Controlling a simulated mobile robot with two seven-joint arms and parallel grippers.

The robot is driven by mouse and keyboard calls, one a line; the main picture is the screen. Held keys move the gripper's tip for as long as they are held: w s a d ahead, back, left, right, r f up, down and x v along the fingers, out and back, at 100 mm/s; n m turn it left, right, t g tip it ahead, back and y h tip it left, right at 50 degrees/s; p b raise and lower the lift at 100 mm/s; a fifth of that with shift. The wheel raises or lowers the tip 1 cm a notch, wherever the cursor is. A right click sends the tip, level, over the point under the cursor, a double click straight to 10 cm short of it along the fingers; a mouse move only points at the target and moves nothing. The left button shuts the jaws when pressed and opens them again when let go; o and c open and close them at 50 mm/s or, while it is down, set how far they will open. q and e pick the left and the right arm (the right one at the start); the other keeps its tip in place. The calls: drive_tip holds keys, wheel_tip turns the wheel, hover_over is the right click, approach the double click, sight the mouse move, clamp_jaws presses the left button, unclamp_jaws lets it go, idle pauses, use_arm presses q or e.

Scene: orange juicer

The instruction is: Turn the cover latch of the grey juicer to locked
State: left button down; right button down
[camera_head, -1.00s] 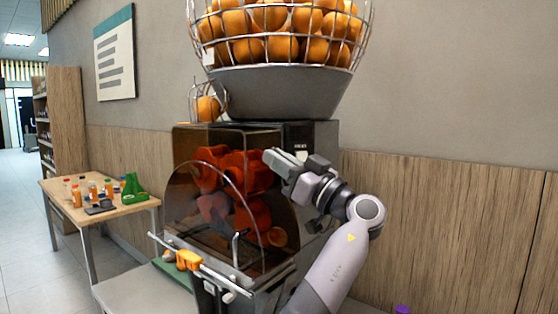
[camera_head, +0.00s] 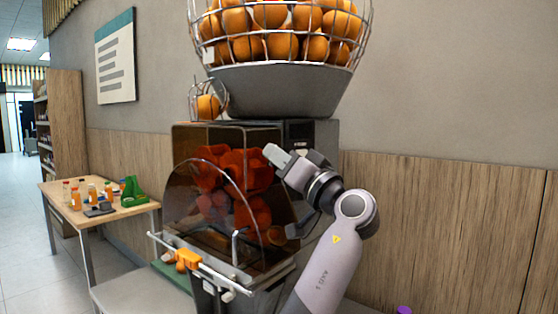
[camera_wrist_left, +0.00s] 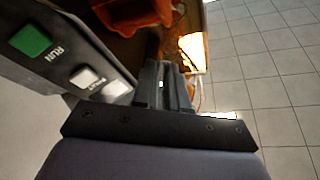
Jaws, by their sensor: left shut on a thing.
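The grey juicer (camera_head: 325,135) stands against the wall, with its dark transparent cover (camera_head: 185,215) over the red-orange pressing drums (camera_head: 245,170). My left gripper (camera_head: 272,154) is at the upper right of the juicer's front, beside the cover's right edge. In the left wrist view its fingers (camera_wrist_left: 164,84) are close together, shut on the cover latch. The latch is almost wholly hidden by the fingers, so its angle cannot be read. My right gripper is not in view.
In the left wrist view a green RUN button (camera_wrist_left: 31,40) and a white button (camera_wrist_left: 84,78) sit close to the fingers. A wooden table (camera_head: 75,213) with bottles stands at left. A wire basket of oranges (camera_head: 280,45) is above.

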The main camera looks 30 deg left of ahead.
use_arm(q)
drive_tip(key=shift+r+m+t+h+p, duration=0.1)
drive_tip(key=shift+m+t+h+p, duration=0.45)
drive_tip(key=shift+m, duration=1.75)
drive_tip(key=shift+m+t+h+p, duration=0.2)
drive_tip(key=shift+m+h+p, duration=0.35)
drive_tip(key=shift+m+h, duration=1.2)
drive_tip(key=shift+r+m+t+h+p, duration=0.1)
drive_tip(key=shift+m+t+h+p, duration=0.35)
drive_tip(key=shift+m, duration=2.4)
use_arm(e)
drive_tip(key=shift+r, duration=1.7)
use_arm(q)
drive_tip(key=c, duration=1.2)
unclamp_jaws()
drive_tip(key=shift+o, duration=0.2)
drive_tip(key=shift+f, duration=0.1)
drive_tip(key=shift+d, duration=0.1)
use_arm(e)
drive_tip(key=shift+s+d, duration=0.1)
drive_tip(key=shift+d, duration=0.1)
